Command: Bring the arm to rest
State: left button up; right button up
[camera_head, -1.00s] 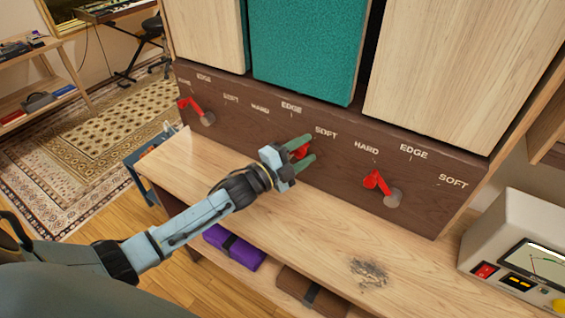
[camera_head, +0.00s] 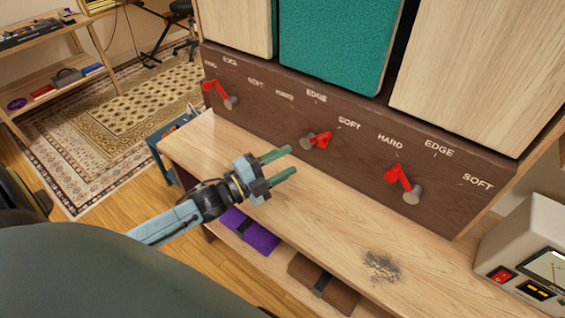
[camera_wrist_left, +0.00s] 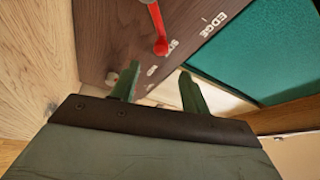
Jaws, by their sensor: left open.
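My left gripper (camera_head: 281,167) is open and empty above the front part of the wooden bench in the head view. Its green fingers (camera_wrist_left: 160,88) also show spread apart in the left wrist view. The gripper is apart from the middle red lever (camera_head: 318,140), which sits to its right on the dark wooden panel (camera_head: 270,115) and points toward SOFT. A red lever also shows beyond the fingers in the left wrist view (camera_wrist_left: 158,32). My right gripper is not in view.
Two more red levers, one at left (camera_head: 218,93) and one at right (camera_head: 403,184), are on the panel. A grey meter box (camera_head: 530,250) stands at the right. The bench top (camera_head: 310,215) is mostly clear, with a dark smudge (camera_head: 380,265).

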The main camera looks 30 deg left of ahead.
pick_arm(q)
jog(key=shift+f, duration=0.1)
dwell(0.3)
jog(key=s+d+f+n+g+y, duration=0.35)
jog(key=s+n+g, duration=0.35)
jog(key=s+n, duration=0.3)
jog(key=s+d+f+n+g+y, duration=0.2)
jog(key=s+f+n+g+y, duration=0.4)
jog(key=s, duration=0.7)
notch_tip(320, 180, down, 23)
jog(key=s+n+g+h, duration=0.1)
jog(key=s+n+g, duration=0.1)
jog(key=s+a+f+g, duration=0.1)
jog(key=s+a+f, duration=0.2)
jog(key=s+f, duration=1.1)
jog(key=shift+s+a, duration=0.15)
jog(key=shift+s, duration=0.7)
